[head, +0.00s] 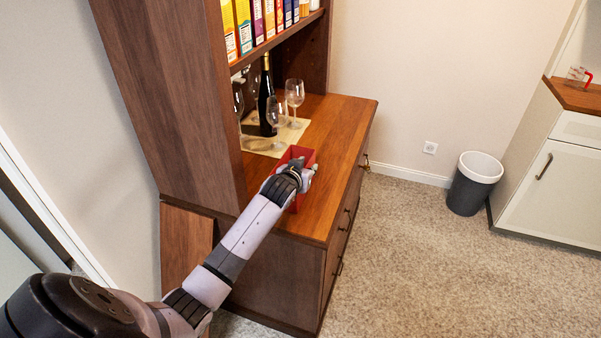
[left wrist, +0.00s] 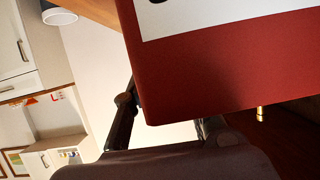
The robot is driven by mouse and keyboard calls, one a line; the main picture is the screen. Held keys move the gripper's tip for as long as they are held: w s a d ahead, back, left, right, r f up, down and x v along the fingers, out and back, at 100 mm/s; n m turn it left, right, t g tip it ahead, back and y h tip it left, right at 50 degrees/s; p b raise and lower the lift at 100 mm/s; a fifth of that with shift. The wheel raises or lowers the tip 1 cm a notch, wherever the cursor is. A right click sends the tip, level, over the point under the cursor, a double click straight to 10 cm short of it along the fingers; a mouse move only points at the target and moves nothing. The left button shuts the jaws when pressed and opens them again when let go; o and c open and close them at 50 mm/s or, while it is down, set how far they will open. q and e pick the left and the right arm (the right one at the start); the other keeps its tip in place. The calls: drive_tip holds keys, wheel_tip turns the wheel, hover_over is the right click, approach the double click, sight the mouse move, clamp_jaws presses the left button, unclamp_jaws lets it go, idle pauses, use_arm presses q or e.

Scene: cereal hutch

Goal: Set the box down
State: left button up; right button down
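The red box (head: 298,152) is at the front part of the hutch's wooden counter (head: 345,118). Whether its bottom touches the counter or hangs just above is hidden by my arm. My left gripper (head: 300,176) is at the box's near side, its fingers closed in on it. In the left wrist view the red box (left wrist: 220,85), with a white panel, fills the upper right. One dark finger (left wrist: 122,115) shows at its left edge, and the other is partly hidden behind it. My right gripper is in neither view.
A dark bottle (head: 266,100) and several wine glasses (head: 294,95) stand on a pale mat (head: 262,146) behind the box. Cereal boxes (head: 243,22) line the shelf above. The hutch's side panel (head: 185,90) rises left of the arm. The counter is bare to the box's right.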

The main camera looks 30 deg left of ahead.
use_arm(q)
drive_tip(key=v, duration=1.1)
drive_tip(key=shift+s, duration=0.3)
